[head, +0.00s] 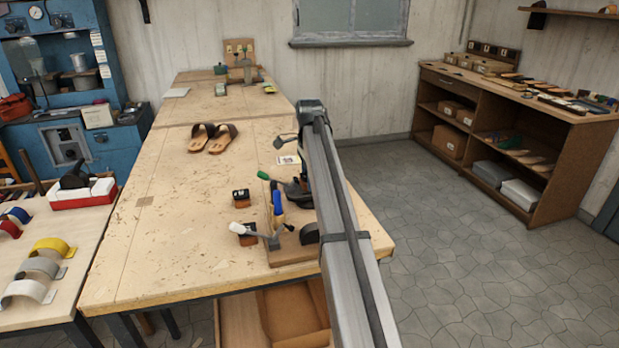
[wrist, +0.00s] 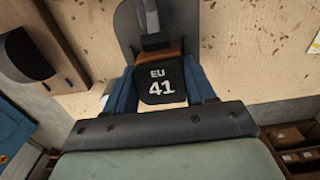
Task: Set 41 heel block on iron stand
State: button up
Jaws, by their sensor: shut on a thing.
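The heel block (wrist: 162,86), black-faced with "EU 41" in white and a brown edge, sits between the two blue fingers of my gripper (wrist: 163,88) in the wrist view. My gripper is shut on it. A dark grey rounded plate with a post (wrist: 128,22), seemingly the iron stand, lies just beyond the block. I cannot tell whether block and plate touch. In the head view a dark metal shape (head: 296,190) shows beside my arm, which hides most of this spot.
Two small dark blocks (head: 240,197) (head: 243,236) lie left of my arm on the workbench (head: 150,240). A wooden tool holder (head: 290,250) with a blue-handled tool stands at the near edge. A pair of sandals (head: 212,138) and a white card (head: 288,160) lie farther back. The bench's left part is clear.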

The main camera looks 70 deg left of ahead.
jog(key=shift+f, duration=0.15)
jog(key=o, duration=1.4)
jog(key=shift+r, duration=3.5)
